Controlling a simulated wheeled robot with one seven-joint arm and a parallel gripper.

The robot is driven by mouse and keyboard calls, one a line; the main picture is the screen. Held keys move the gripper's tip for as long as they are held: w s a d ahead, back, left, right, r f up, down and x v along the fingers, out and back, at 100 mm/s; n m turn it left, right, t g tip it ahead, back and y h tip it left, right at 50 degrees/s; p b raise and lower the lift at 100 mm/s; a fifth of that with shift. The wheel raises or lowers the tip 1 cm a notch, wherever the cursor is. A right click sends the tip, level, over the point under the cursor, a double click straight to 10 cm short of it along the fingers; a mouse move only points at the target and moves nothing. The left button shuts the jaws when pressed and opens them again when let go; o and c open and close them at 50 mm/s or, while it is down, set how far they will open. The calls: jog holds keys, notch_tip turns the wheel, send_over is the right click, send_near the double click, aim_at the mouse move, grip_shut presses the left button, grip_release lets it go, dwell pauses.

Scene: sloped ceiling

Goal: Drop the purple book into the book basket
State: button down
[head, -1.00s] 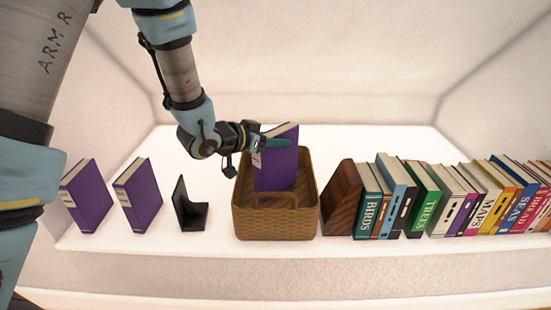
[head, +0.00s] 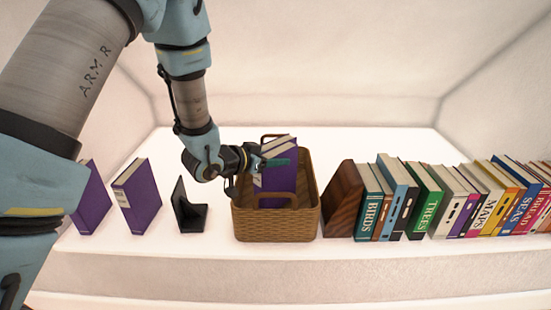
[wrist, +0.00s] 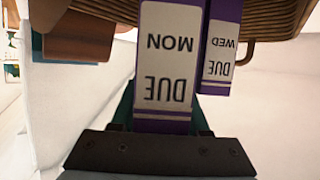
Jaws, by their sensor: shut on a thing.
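My gripper (head: 276,163) is shut on a purple book (head: 282,180) and holds it upright, slightly tilted, with its lower part inside the brown wicker book basket (head: 276,225). In the wrist view the held book's spine (wrist: 164,70) has a white label reading "DUE MON" upside down. Beside it, apart, is a second purple spine (wrist: 221,45) labelled "DUE WED", within the basket (wrist: 268,22). The bottom of the held book is hidden by the basket's front wall.
Two more purple books (head: 137,196) stand at the left, the farther left partly behind my arm. A black bookend (head: 190,208) stands left of the basket. A wooden bookend (head: 343,200) and a row of books (head: 430,200) are close on the right.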

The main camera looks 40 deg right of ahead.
jog(key=shift+f, duration=0.25)
jog(key=c, duration=0.7)
grip_release()
jog(key=shift+r, duration=0.5)
jog(key=p+v, duration=0.1)
jog(key=v, duration=1.1)
jog(key=shift+r, duration=0.15)
jog(key=shift+w, duration=0.1)
